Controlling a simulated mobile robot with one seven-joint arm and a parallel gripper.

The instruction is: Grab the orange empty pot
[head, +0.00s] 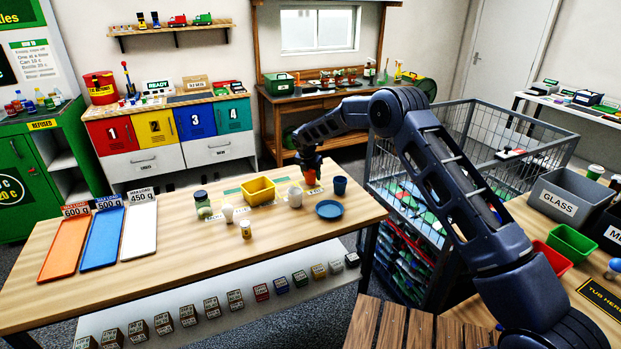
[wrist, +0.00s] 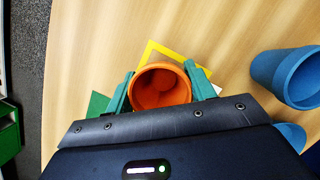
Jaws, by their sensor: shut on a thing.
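The orange pot (wrist: 160,84) is seen from above in the wrist view, and its inside looks empty. My gripper (wrist: 160,92) has one green finger on each side of the pot, shut on it. In the head view the orange pot (head: 309,177) shows below my gripper (head: 309,166), near the far edge of the wooden table (head: 150,245). I cannot tell whether the pot rests on the table or is slightly raised.
A blue cup (head: 340,185) and a blue plate (head: 329,209) stand to the right of the pot. A white round object (head: 295,197) stands close to its left. A yellow bin (head: 258,190) is further left. A wire cage (head: 400,215) stands beyond the table's right end.

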